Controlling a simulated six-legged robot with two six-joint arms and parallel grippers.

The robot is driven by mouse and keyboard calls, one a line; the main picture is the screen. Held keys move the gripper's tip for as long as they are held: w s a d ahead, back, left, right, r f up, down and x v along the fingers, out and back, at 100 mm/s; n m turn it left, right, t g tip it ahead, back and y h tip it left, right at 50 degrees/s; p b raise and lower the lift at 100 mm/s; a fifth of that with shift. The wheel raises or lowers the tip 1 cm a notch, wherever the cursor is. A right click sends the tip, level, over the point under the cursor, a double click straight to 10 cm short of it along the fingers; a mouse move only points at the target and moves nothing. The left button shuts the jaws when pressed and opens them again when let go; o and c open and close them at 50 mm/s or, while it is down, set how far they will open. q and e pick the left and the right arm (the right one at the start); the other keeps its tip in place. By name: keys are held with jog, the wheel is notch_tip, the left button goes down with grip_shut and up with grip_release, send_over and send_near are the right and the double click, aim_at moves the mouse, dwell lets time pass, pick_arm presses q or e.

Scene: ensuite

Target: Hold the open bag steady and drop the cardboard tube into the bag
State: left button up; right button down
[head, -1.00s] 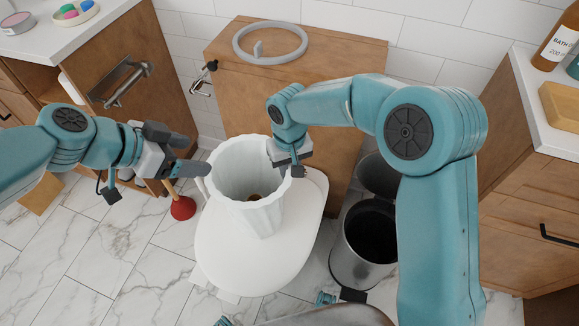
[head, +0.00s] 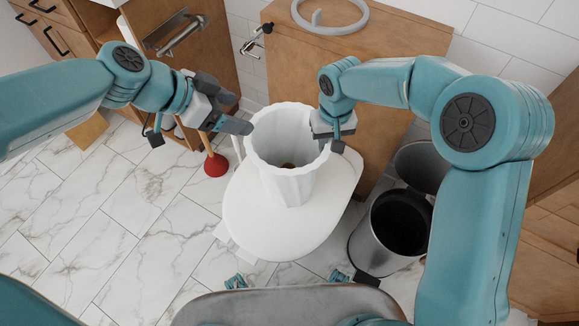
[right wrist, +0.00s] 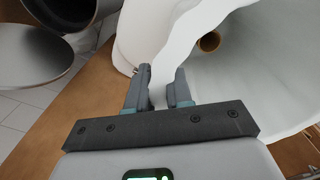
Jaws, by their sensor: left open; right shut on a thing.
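The white open bag (head: 284,180) stands upright with its mouth up on the white closed toilet lid (head: 262,232). The cardboard tube (head: 288,165) is inside the bag, with only its brown end showing low down; in the right wrist view its round end (right wrist: 208,42) also shows inside the bag. My right gripper (head: 333,132) is shut on the bag's right rim, and the right wrist view shows the white rim (right wrist: 155,60) between its fingers (right wrist: 160,88). My left gripper (head: 241,113) is open and empty beside the bag's left rim.
An open metal bin (head: 395,230) stands on the floor to the right. A red plunger (head: 216,163) stands left of the toilet. A grey ring (head: 330,14) lies on the wooden box behind. The marble floor (head: 110,210) at left is largely clear.

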jog(key=c, duration=0.9)
grip_release()
jog(key=shift+c, duration=0.2)
jog(key=shift+r, duration=0.1)
notch_tip(320, 180, up, 12)
jog(key=shift+s, duration=0.1)
